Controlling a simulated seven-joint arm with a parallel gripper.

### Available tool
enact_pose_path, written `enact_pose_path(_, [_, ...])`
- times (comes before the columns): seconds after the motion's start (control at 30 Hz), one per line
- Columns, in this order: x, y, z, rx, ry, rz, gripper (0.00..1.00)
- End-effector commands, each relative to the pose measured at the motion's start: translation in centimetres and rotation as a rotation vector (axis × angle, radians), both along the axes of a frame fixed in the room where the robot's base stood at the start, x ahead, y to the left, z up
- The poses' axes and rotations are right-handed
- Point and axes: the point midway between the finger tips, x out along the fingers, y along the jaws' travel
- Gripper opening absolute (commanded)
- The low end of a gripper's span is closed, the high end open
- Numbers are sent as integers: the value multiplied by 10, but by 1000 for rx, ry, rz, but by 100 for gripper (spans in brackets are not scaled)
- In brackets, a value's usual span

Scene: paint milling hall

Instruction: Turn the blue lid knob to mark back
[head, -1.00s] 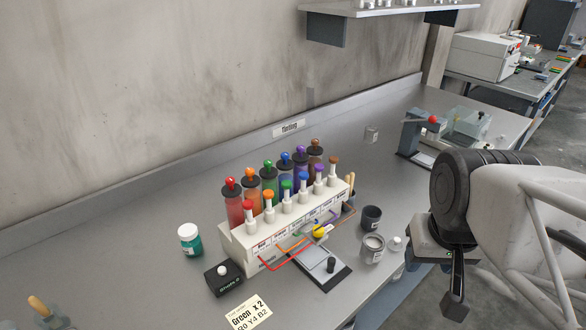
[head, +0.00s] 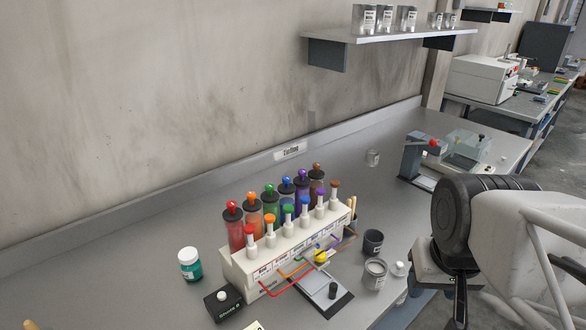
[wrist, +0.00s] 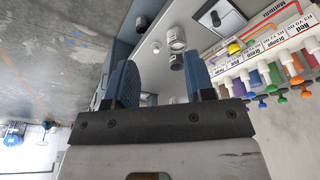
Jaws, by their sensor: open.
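The tinting machine (head: 238,270) stands on the bench with a back row of coloured canisters and a front row of coloured knobs. The blue canister's lid carries a blue knob (head: 286,181), between the green and purple ones. A second blue knob (head: 304,200) tops a white post in the front row. I cannot read any mark near either. My gripper is at the right, apart from the machine and touching none of it. In the wrist view its two blue fingers (wrist: 163,85) are spread and nothing is between them.
A green-labelled jar (head: 190,264) and a black box (head: 222,304) stand left of the machine. A dark cup (head: 373,242) and a grey can (head: 374,274) stand to its right. A shelf (head: 390,38) hangs above the bench. The bench at the left is mostly clear.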

Motion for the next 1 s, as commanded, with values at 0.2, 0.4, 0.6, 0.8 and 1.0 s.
enact_pose_path(0.2, [17,6,8,20,12,-65,49])
enact_pose_path(0.4, [51,20,23,57,33,-204,49])
enact_pose_path(0.6, [92,40,38,96,61,-380,49])
enact_pose_path(0.8, [134,65,49,129,87,-557,49])
enact_pose_path(1.0, [175,93,57,155,113,-736,49])
